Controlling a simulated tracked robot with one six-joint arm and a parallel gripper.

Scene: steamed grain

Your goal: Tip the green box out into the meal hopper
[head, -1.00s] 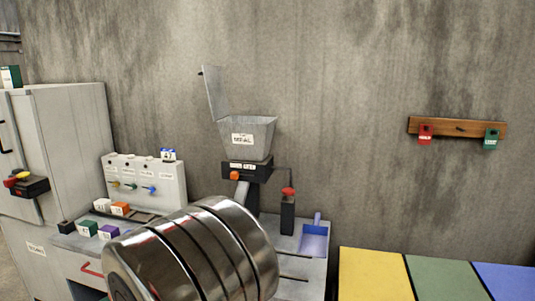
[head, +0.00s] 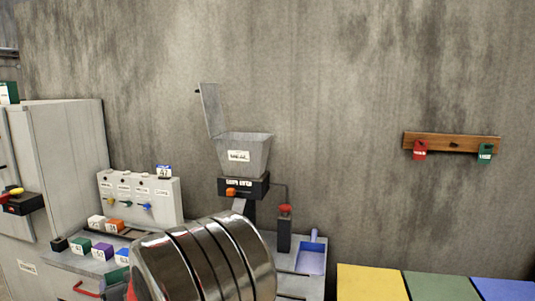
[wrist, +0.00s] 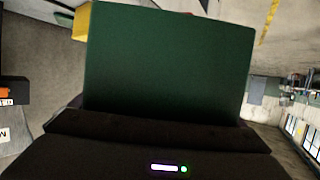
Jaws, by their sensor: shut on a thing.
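A large green box (wrist: 170,60) fills the middle of the wrist view, right at my gripper (wrist: 150,122). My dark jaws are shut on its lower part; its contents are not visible. The meal hopper (head: 244,155) is a grey, tapered metal bin with a white label, standing on a black machine head (head: 243,188) in the head view. Its lid (head: 210,110) is swung up at the left, so the top is open. My gripper is out of sight in the head view, where my ribbed metal arm link covers the bench front.
A grey panel with coloured knobs (head: 140,198) and several small coloured boxes (head: 80,244) stand left of the hopper. A blue scoop tray (head: 311,258) lies to its right. A wall rack (head: 452,143) holds red and green tags. A yellow panel (head: 370,284) is at lower right.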

